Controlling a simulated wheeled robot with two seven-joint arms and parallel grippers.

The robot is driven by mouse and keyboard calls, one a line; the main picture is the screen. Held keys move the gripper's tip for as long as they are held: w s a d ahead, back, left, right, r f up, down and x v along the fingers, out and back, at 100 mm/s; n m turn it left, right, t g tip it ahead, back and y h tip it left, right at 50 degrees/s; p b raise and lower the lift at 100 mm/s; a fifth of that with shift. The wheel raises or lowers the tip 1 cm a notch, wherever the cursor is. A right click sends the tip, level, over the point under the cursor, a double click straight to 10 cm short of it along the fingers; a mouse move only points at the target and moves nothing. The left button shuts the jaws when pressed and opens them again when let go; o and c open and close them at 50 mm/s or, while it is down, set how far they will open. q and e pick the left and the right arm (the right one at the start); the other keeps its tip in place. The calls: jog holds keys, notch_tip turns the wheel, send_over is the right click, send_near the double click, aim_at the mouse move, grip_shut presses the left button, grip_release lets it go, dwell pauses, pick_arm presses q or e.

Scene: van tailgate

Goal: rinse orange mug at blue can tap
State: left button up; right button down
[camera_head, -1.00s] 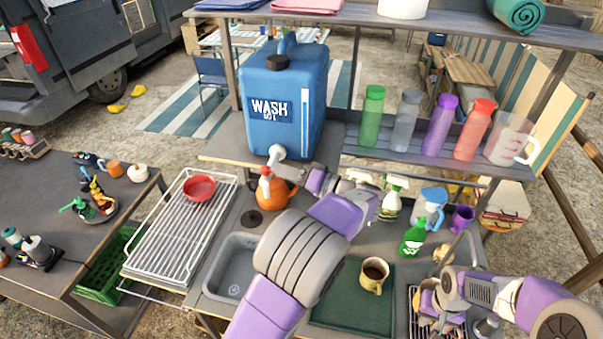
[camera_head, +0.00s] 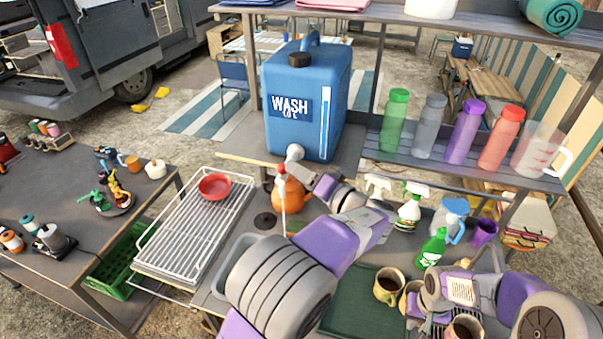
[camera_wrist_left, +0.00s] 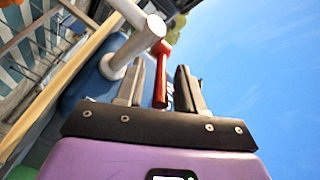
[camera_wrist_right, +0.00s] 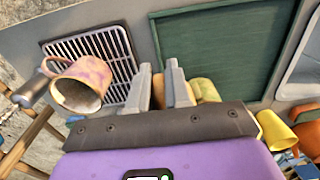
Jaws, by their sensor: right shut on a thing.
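The blue can (camera_head: 305,100) marked WASH stands on the raised shelf, its white tap (camera_head: 294,152) facing me. In the left wrist view, my left gripper (camera_wrist_left: 162,88) is open with the tap's red lever (camera_wrist_left: 160,85) between its fingers, a gap showing on each side. A thin pale streak hangs below the tap; I cannot tell whether it is water. A yellow-orange mug (camera_head: 388,286) with dark contents stands upright on the green mat. My right gripper (camera_wrist_right: 160,88) is shut on what looks like its handle; the mug also shows beside the fingers (camera_wrist_right: 207,90).
An orange kettle (camera_head: 292,195) stands below the tap beside the sink. A pinkish mug (camera_wrist_right: 82,84) is on the black rack. A spray bottle (camera_head: 410,208) and green soap bottle (camera_head: 432,248) stand behind the mat. Another orange mug (camera_head: 132,163) stands on the left table.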

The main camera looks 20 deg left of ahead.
pick_arm(q)
jog(key=b+v, duration=0.1)
jog(key=v, duration=1.1)
